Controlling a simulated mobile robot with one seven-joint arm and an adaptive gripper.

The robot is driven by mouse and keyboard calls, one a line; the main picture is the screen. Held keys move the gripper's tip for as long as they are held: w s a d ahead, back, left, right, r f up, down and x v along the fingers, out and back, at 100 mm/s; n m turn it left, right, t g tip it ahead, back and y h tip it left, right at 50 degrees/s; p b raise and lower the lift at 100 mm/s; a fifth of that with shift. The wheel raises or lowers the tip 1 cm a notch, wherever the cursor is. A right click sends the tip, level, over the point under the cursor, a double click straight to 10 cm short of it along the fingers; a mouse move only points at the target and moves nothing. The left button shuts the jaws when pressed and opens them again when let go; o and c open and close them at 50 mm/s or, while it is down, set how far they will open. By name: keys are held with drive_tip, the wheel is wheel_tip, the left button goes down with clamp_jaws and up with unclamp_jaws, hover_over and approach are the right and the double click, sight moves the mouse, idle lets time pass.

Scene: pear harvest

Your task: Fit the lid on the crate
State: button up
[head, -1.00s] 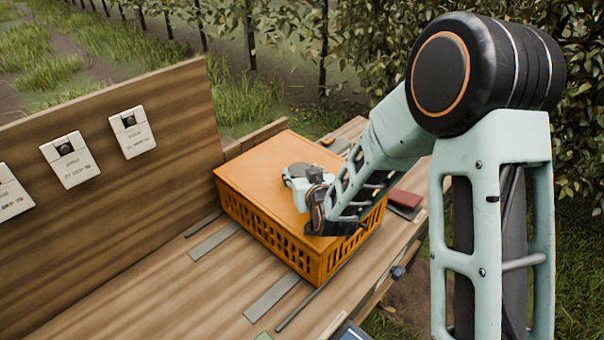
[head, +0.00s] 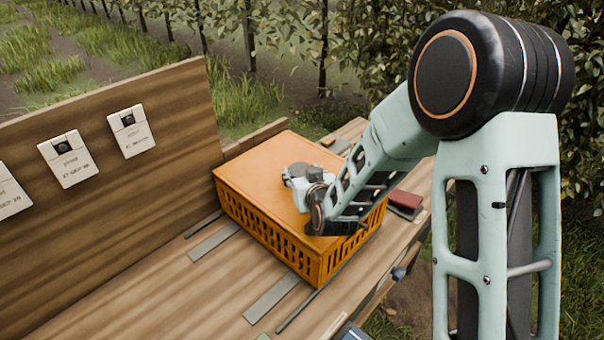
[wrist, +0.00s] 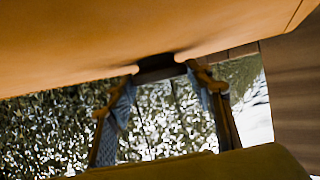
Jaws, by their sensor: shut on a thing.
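The orange lid (head: 262,165) lies over the orange slatted crate (head: 275,238) on the bench in the head view. Its edges look lined up with the crate walls, but I cannot tell whether it is fully seated. My gripper (head: 297,176) is above the lid, toward its middle. In the wrist view the lid (wrist: 90,45) fills the top, and my gripper (wrist: 162,75) is shut on a dark handle (wrist: 158,66) at the lid's surface. The crate's inside is hidden.
The wooden bench (head: 150,275) has grey strips around the crate. A tall wooden board (head: 95,215) with white labels stands at left. A dark red item (head: 405,199) lies right of the crate. Leafy trees (head: 370,50) are behind.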

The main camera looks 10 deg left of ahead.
drive_tip(key=shift+f+b, duration=0.55)
drive_tip(key=shift+b, duration=0.15)
drive_tip(key=o, duration=1.1)
drive_tip(key=shift+o, duration=0.2)
drive_tip(key=shift+s, duration=0.1)
drive_tip(key=shift+v, duration=4)
drive_tip(key=shift+b+v, duration=0.65)
drive_tip(key=shift+v, duration=0.85)
